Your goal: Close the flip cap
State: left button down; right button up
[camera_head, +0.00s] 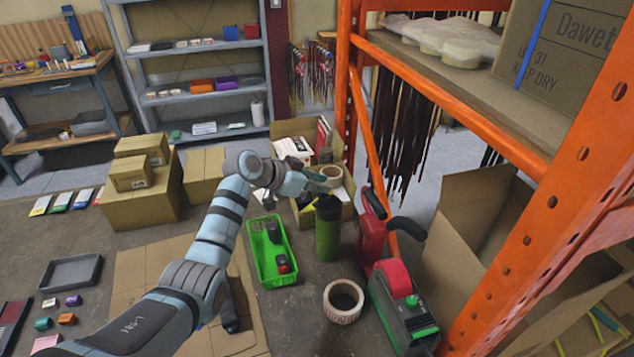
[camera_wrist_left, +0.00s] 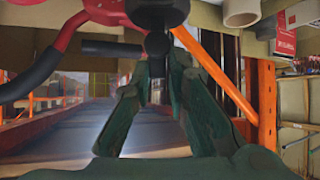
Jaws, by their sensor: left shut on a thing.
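A green bottle (camera_head: 328,238) with a black cap (camera_head: 328,206) stands upright on the table, right of the green tray. My left gripper (camera_head: 318,192) is just above and behind the cap. In the left wrist view, my left gripper's fingers (camera_wrist_left: 157,68) converge to a narrow gap at a small dark round part (camera_wrist_left: 157,43) of the black cap (camera_wrist_left: 157,10). The gripper is shut on this part. How far the flip cap stands open cannot be told. My right gripper is not in view.
A green tray (camera_head: 257,272) holds dark items left of the bottle. A tape roll (camera_head: 343,315) and a red-green tape dispenser (camera_head: 398,305) stand close to its right and front. An open cardboard box (camera_head: 346,208) is behind. Orange rack posts (camera_head: 535,210) rise at right.

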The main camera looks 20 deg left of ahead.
pick_arm(q)
jog(key=c, duration=1.6)
grip_release()
jog(key=v, duration=1.2)
